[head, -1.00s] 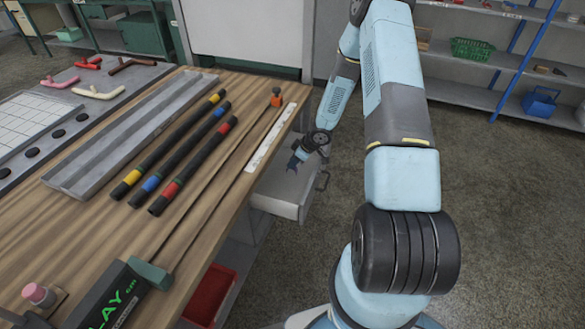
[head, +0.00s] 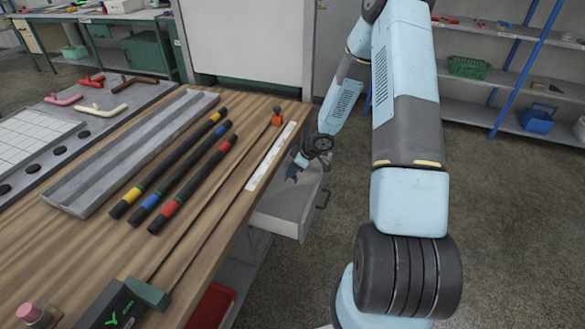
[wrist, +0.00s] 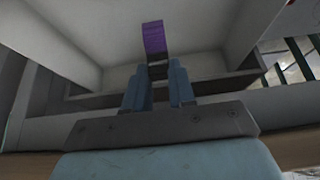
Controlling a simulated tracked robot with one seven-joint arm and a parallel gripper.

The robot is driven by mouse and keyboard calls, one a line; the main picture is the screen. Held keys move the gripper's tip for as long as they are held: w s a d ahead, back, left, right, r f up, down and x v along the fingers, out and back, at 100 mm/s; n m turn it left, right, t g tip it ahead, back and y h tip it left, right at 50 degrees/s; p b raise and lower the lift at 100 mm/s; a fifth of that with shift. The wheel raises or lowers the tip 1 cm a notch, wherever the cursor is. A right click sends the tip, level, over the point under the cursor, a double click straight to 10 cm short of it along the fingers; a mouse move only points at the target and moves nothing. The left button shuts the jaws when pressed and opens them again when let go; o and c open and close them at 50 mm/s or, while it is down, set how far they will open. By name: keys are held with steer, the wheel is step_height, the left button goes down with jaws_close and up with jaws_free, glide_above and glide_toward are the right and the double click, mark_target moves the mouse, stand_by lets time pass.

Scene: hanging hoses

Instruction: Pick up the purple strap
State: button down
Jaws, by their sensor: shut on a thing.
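The purple strap (wrist: 154,38) shows in the wrist view as a flat purple piece beyond my fingertips, over the pale inside of the open drawer. My gripper (wrist: 158,72) is shut on its near end; the exact contact is dark and hard to see. In the head view my gripper (head: 295,170) is small, at the open grey drawer (head: 283,222) under the bench's right edge. The strap cannot be made out there.
The wooden bench (head: 70,250) beside the drawer carries three banded black hoses (head: 180,185), a grey channel tray (head: 125,165) and a white ruler strip (head: 268,160). The drawer walls stand close around my gripper. Open floor (head: 510,230) lies right.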

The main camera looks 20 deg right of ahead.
steer(key=s+a, duration=0.3)
steer(key=s, duration=0.5)
steer(key=s+a, duration=0.4)
steer(key=s, duration=0.4)
steer(key=shift+a, duration=0.15)
steer(key=c, duration=1.5)
jaws_free()
jaws_close()
